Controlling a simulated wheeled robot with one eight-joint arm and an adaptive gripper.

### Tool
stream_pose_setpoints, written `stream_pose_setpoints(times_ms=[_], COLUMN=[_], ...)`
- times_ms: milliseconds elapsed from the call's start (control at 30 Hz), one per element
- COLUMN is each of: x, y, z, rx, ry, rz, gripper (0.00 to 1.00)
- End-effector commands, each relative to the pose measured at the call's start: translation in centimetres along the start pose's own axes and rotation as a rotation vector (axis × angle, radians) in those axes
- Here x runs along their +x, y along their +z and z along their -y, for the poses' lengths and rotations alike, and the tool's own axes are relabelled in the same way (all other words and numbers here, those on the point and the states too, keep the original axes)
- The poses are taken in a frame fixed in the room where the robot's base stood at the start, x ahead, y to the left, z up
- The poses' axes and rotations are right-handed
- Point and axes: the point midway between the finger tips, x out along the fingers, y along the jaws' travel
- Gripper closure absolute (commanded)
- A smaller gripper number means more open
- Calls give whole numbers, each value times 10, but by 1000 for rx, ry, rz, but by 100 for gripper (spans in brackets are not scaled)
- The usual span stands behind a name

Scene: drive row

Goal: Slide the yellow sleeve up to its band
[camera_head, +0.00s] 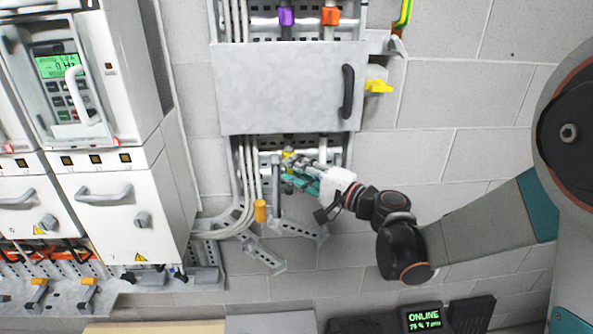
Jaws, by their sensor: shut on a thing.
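A small yellow sleeve (288,155) shows just below the grey cover panel (280,90), on a thin vertical line. My gripper (291,167) reaches in from the right with its fingertips at the sleeve. It is shut on the sleeve, as far as the small view shows. The fingers hide part of the sleeve and what lies directly behind them. I cannot clearly make out the band; the line above the sleeve runs up behind the panel.
The panel has a dark handle (348,92) and a yellow latch (378,86). Purple (286,15) and orange (330,15) sleeves sit above it. White cables run left of my gripper, beside an orange-yellow cylinder (260,211). Cabinets (120,200) stand left.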

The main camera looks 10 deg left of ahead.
Motion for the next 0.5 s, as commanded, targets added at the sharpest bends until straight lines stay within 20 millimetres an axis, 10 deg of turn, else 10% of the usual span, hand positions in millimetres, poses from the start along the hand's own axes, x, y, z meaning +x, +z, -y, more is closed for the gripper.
stream_pose_setpoints(times_ms=[500], x=[0], y=[-1], z=[44], rx=[3], ry=[-3], rz=[-1], gripper=[100])
